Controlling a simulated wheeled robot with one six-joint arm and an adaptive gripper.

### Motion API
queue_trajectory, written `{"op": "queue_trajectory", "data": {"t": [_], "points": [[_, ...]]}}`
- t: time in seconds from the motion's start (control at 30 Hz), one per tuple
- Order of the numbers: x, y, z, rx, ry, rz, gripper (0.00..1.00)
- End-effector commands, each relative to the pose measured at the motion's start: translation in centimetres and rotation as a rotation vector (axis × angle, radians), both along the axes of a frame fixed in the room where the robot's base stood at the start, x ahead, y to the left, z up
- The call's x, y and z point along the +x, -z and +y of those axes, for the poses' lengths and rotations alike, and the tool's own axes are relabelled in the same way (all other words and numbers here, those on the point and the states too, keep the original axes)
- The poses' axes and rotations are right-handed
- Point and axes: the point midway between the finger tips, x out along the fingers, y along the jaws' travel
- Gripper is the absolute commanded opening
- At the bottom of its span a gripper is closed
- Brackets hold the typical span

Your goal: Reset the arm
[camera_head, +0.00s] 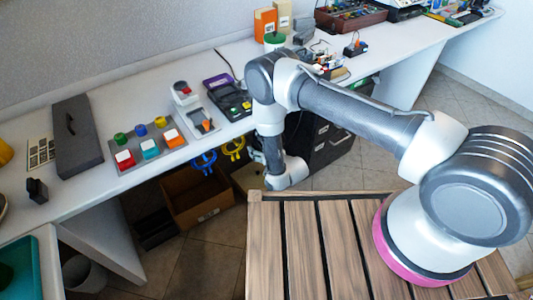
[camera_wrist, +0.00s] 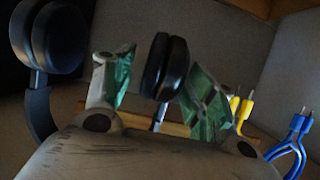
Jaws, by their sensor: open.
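My gripper (camera_wrist: 160,88) is open in the wrist view, its two green-padded fingers spread apart. Black headphones show there. One ear cup (camera_wrist: 165,68) appears in the gap between the fingers, and a larger dark cup (camera_wrist: 55,38) is at the upper left. I cannot tell how far the cup is from the fingers or whether they touch. In the head view my arm reaches from the right, bends above the desk edge and drops down in front of it. The gripper there is mostly hidden by my wrist.
The long white desk (camera_head: 75,205) holds a button board (camera_head: 140,145), a black device (camera_head: 228,97) and boxes. Blue cables (camera_wrist: 298,135) and yellow cables (camera_wrist: 240,108) hang close by on the right in the wrist view. A cardboard box (camera_head: 197,212) and a black drawer unit (camera_head: 325,145) stand below the desk.

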Motion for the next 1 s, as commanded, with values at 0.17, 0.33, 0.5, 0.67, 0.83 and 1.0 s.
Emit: {"op": "queue_trajectory", "data": {"t": [0.17,0.33,0.5,0.67,0.83,1.0], "points": [[-3.2,-1.5,-2.2,-0.002,0.000,0.003,0.56],[-5.8,-2.9,-3.9,-0.002,0.000,0.002,0.56],[-7.3,-3.6,-4.9,-0.001,0.000,0.001,0.56],[-7.6,-3.8,-5.1,-0.001,0.000,0.000,0.56],[-8.7,-0.8,-6.1,-0.085,0.003,0.112,0.56],[-14.5,5.7,-10.5,-0.321,0.005,0.433,0.56]]}}
